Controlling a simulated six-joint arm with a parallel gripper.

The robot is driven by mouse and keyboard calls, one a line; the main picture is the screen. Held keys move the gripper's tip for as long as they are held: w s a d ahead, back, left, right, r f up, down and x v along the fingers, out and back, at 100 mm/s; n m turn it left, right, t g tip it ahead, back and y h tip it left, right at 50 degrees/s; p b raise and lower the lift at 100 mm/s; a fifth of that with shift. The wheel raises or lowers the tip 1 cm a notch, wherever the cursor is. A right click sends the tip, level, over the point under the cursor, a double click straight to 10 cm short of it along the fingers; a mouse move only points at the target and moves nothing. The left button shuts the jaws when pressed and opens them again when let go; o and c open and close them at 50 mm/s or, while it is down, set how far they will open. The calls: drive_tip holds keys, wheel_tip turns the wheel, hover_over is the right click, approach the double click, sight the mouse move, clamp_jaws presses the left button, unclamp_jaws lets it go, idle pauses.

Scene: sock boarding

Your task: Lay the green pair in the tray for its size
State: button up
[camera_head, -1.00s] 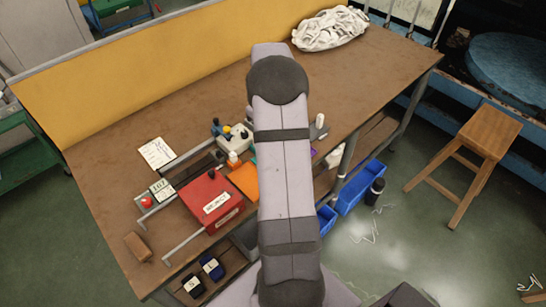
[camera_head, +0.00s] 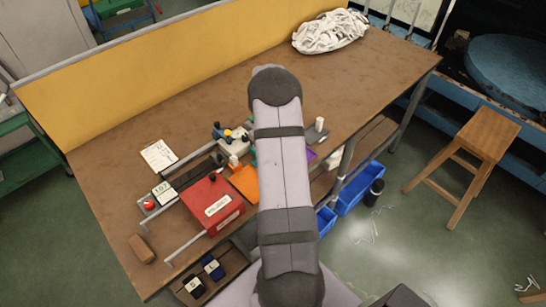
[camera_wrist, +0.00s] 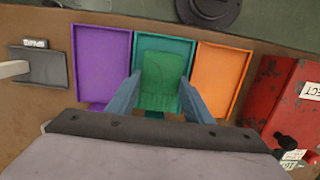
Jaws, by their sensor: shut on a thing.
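The green pair (camera_wrist: 162,82) is a flat green folded piece between the fingers of my gripper (camera_wrist: 160,88), which is shut on it. In the wrist view it lies over the teal tray (camera_wrist: 166,43); I cannot tell whether it touches the tray floor. The purple tray (camera_wrist: 103,62) is to the left and the orange tray (camera_wrist: 221,72) to the right. In the head view the orange tray (camera_head: 244,184) and part of the purple tray (camera_head: 309,156) show beside my arm, which hides my gripper and the green pair.
A red box (camera_head: 212,203) stands beside the orange tray and also shows in the wrist view (camera_wrist: 282,100). A dark labelled plate (camera_wrist: 38,67) lies left of the purple tray. White cloth (camera_head: 330,31) lies at the back. The table's back half is mostly clear.

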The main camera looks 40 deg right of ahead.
drive_tip(key=shift+f, duration=0.1)
drive_tip(key=o, duration=1)
drive_tip(key=shift+o, duration=0.2)
